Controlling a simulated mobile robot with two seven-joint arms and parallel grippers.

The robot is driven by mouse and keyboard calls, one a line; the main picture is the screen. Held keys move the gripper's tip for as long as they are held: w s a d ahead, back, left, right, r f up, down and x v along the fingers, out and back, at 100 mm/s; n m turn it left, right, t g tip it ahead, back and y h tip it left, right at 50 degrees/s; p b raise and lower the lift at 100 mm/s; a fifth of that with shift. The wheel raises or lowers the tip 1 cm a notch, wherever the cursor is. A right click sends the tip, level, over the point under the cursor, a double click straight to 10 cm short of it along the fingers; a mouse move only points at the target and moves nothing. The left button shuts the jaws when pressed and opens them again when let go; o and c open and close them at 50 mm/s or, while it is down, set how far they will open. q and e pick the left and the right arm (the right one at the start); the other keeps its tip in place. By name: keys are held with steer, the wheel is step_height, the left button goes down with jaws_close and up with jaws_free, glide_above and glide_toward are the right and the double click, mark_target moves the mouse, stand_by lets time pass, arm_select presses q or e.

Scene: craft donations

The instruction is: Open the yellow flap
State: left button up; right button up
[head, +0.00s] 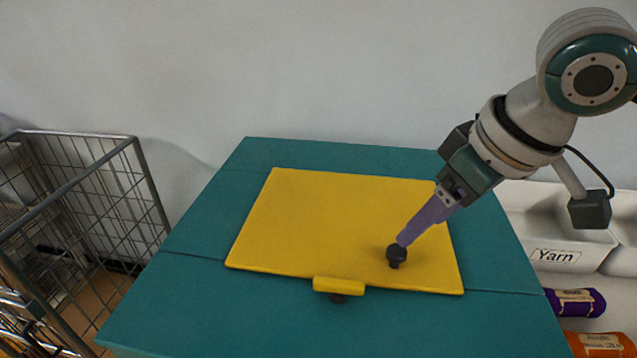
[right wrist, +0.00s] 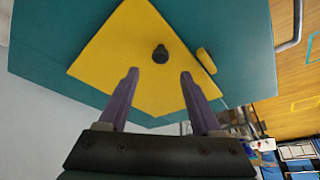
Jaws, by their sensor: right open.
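The yellow flap (head: 325,220) lies flat and closed on top of a teal box (head: 360,328). A small black knob (head: 397,256) stands on the flap, right of its middle. A yellow handle (head: 338,286) sits at the flap's front edge. My right gripper (head: 404,240) is above the flap by the knob. In the right wrist view its purple fingers (right wrist: 160,75) are spread apart, and the black knob (right wrist: 160,54) shows between and beyond their tips, with nothing held. The yellow flap (right wrist: 125,45) and yellow handle (right wrist: 206,61) also show there. My left gripper is not seen.
A wire cart (head: 85,185) stands left of the teal box. On the right are a white bin labelled Yarn (head: 555,257), a purple yarn roll (head: 575,302) and an orange yarn roll (head: 600,344). A plain wall (head: 300,70) is behind.

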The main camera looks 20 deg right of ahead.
mark_target(398, 250)
steer(key=b+x, duration=0.1)
steer(key=x, duration=0.6)
steer(key=shift+f, duration=0.1)
jaws_close()
stand_by(0.3)
stand_by(0.9)
